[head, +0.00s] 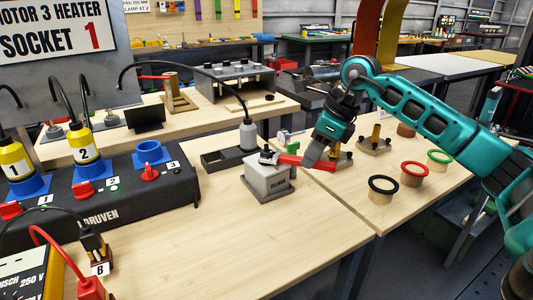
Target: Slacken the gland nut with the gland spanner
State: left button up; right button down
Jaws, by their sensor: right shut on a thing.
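My right gripper (309,160) reaches in from the right and is shut on the red handle of the gland spanner (291,160). The spanner lies roughly level, with its dark head at the left, over the top of a grey box (268,184). The box stands on a dark base on the wooden bench. The gland nut is too small to make out clearly; the spanner head covers that spot, and I cannot tell whether it is seated on a nut. My left gripper is not in view.
Ring-topped wooden stands (383,190) are at the right. A black socket panel (130,200) with yellow plugs is at the left. The front bench (220,245) is clear.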

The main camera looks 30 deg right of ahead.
jog(key=shift+w+d, duration=0.1)
dwell(0.3)
jog(key=shift+w+d+r+n+p, duration=0.15)
jog(key=shift+w+d+n+p, duration=0.1)
jog(key=shift+n+p, duration=0.25)
jog(key=shift+w+d+n, duration=0.1)
jog(key=shift+d+n, duration=0.05)
jog(key=shift+n, duration=0.15)
jog(key=shift+w+d+n+g+y+p, duration=0.35)
jog(key=shift+n+p, duration=0.25)
jog(key=shift+p, duration=0.2)
